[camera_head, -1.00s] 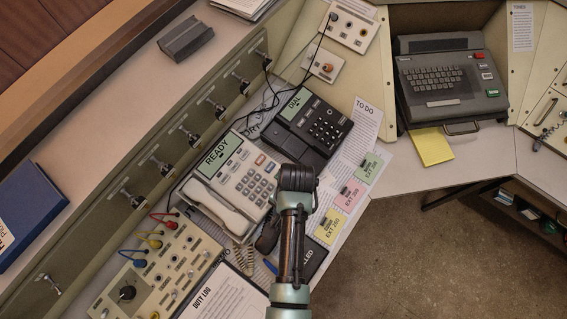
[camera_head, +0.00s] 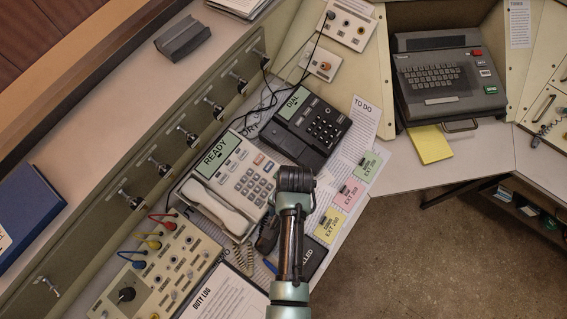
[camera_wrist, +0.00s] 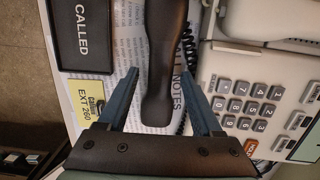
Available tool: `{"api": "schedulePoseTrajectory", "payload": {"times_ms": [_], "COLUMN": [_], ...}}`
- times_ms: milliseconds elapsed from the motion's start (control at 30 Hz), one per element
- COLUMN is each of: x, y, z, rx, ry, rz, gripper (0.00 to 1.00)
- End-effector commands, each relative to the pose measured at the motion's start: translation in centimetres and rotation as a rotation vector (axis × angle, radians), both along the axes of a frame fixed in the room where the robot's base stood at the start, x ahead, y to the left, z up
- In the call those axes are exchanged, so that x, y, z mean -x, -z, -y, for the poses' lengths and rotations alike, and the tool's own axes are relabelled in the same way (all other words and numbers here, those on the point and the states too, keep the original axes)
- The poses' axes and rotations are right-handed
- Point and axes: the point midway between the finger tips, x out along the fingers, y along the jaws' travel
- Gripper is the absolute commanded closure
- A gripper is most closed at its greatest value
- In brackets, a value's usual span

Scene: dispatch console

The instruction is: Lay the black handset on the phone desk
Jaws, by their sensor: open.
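The black handset (camera_wrist: 160,60) runs lengthwise between the spread fingers of my gripper (camera_wrist: 157,80) in the wrist view. My gripper is open, with one finger on each side of the handset and a gap visible on both sides. The handset is over the notes sheet; I cannot tell its exact height. In the head view part of the handset (camera_head: 267,236) shows just left of my arm, and my arm hides the fingertips. The black phone (camera_head: 312,128) stands on the phone desk (camera_head: 349,238), up and right of the handset.
A beige phone (camera_head: 236,178) with its own pale handset (camera_head: 216,207) stands close to the left. A black tray marked CALLED (camera_wrist: 84,35) lies on the other side. Coloured extension cards (camera_head: 348,193) line the desk edge. A coiled cord (camera_wrist: 190,50) runs beside the handset.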

Motion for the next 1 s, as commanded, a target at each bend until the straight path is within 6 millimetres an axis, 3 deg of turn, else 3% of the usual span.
{"api": "schedulePoseTrajectory", "payload": {"times_ms": [167, 500, 767, 867, 967, 1000], "x": [-0.3, -1.2, -1.7, -3.7, -8.6, -11.2], "y": [-1.8, -8.8, -11.9, -13.3, -16.6, -18.9], "z": [0.2, 0.8, 1.1, 1.2, 1.3, 1.4], "rx": [0.000, 0.000, 0.000, 0.006, 0.026, 0.041], "ry": [0.000, 0.001, -0.001, -0.014, -0.054, -0.078], "rz": [0.003, 0.005, 0.006, 0.081, 0.280, 0.393], "gripper": [0.33, 0.33, 0.33, 0.33, 0.33, 0.33]}}
